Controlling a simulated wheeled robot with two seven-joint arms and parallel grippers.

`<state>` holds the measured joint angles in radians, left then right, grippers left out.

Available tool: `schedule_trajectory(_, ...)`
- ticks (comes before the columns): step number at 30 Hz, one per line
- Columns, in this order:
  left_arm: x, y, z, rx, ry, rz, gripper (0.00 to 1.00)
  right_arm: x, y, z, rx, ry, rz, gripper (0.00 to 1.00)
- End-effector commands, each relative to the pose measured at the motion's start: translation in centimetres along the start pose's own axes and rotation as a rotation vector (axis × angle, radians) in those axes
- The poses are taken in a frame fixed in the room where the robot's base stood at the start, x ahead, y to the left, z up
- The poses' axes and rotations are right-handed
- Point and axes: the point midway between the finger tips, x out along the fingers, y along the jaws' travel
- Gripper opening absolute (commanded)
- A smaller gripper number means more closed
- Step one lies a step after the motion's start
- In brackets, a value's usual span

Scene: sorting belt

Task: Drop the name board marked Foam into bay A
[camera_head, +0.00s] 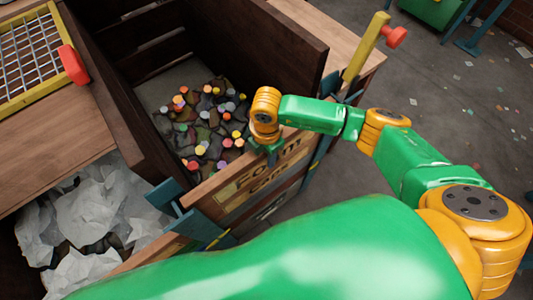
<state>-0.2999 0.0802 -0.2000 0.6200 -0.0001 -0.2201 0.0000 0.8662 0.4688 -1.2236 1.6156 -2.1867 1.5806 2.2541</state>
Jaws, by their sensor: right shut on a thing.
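The name board marked Foam (238,189) is a light wooden board with dark letters at the front wall of the middle bay. A second line of lettering, which looks like Cans, shows just below it. My right gripper (271,151) points down at the board's upper edge and is shut on it. The wrist partly hides the fingers. I cannot tell whether the board is clear of the front wall or seated against it. No letter A is readable on any bay. My left gripper is not in view.
The middle bay (311,55) has dark wooden walls and holds many small coloured pieces and dark scraps. The left bay holds crumpled white paper (93,205). A yellow post with a red knob (396,37) stands at the right corner. Open floor lies to the right.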

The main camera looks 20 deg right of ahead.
Motion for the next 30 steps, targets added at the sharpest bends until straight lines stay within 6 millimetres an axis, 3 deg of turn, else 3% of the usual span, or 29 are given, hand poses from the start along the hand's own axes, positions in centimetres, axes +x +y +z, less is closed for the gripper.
schedule_trajectory(7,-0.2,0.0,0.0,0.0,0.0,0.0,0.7,-0.3,0.1,0.0,0.0,-0.001,0.003,0.0)
schedule_trajectory(10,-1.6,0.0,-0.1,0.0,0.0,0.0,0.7,-1.7,0.1,0.0,0.0,0.0,0.003,0.0)
schedule_trajectory(30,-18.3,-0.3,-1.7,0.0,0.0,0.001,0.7,-20.3,0.1,0.0,0.001,0.0,0.003,0.0)
